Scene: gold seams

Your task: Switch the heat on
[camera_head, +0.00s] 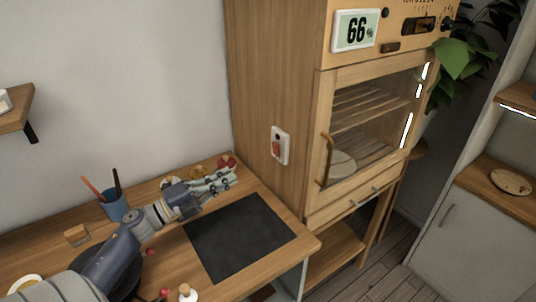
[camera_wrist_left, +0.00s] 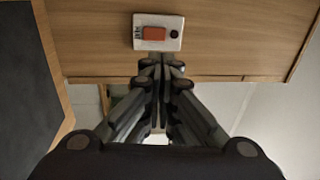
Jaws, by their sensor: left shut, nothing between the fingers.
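A small white switch box (camera_head: 280,146) with a red-orange rocker sits on the wooden side wall of a tall cabinet (camera_head: 268,70). In the left wrist view the switch box (camera_wrist_left: 171,42) shows its orange rocker (camera_wrist_left: 154,33) and a dark round dot beside it. My left gripper (camera_head: 232,176) is over the table, left of the switch box and lower in the picture, apart from it in the head view. In the wrist view its shut, empty fingers (camera_wrist_left: 160,62) point at the box's lower edge; contact cannot be told. My right gripper is not in view.
The cabinet has a glass door with a handle (camera_head: 326,160) and a display reading 66 % (camera_head: 356,31). On the wooden table (camera_head: 300,242) are a dark mat (camera_head: 238,238), a blue cup (camera_head: 115,205) with sticks, and small red items. A plant (camera_head: 458,58) hangs at right.

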